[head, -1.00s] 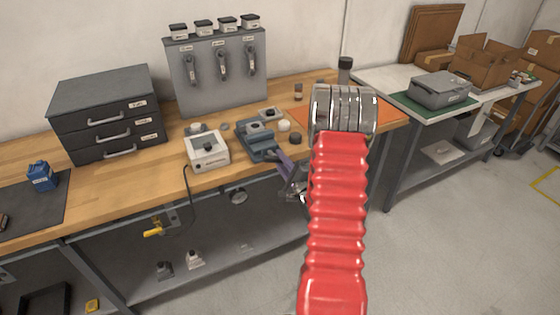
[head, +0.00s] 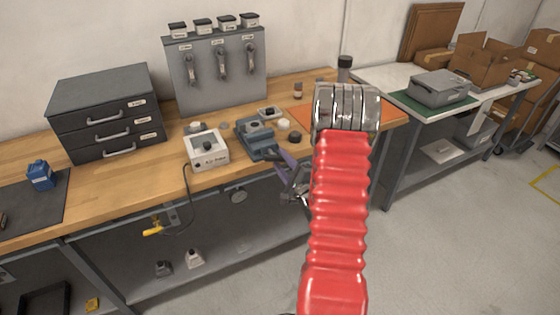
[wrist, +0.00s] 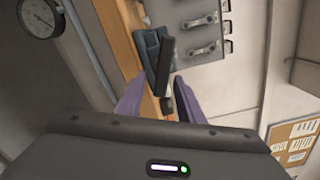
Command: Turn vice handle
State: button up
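The blue-grey vice (head: 256,138) is mounted at the front edge of the wooden workbench in the head view. In the wrist view, part of the vice (wrist: 151,48) shows beyond my fingers, with a dark bar-like part (wrist: 167,62) in line with the gap between them. I cannot tell for sure whether this bar is the handle. My gripper (head: 279,154) has purple fingers and is just in front of the vice, below the bench top's level. In the wrist view my gripper (wrist: 160,98) has its fingers apart, with no clear contact visible.
A white control box (head: 207,150) stands left of the vice, with a cable hanging down. A grey panel with levers (head: 216,70) stands behind. A dark drawer unit (head: 112,112) is at left. A round gauge (wrist: 41,18) shows in the wrist view.

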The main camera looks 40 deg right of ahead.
jog(key=v, duration=1.2)
jog(key=shift+s, duration=0.25)
jog(key=shift+a, duration=0.1)
jog(key=s+d+f+n+g+y, duration=0.1)
jog(key=s+f+n+g, duration=0.35)
jog(key=f+g, duration=0.2)
jog(key=s+f+n+g, duration=0.4)
jog(key=f+n+g, duration=0.1)
jog(key=f+n, duration=0.15)
jog(key=s+a+r+n+y, duration=0.1)
jog(key=a+r+n, duration=0.6)
jog(key=a+r, duration=0.9)
jog(key=s+a+r+n+y, duration=0.1)
jog(key=a+r+n+y, duration=0.2)
jog(key=a+r+n, duration=0.5)
jog(key=a+r, duration=0.8)
jog(key=a, duration=0.4)
jog(key=shift+s+a+r, duration=0.2)
jog(key=shift+a+r, duration=0.15)
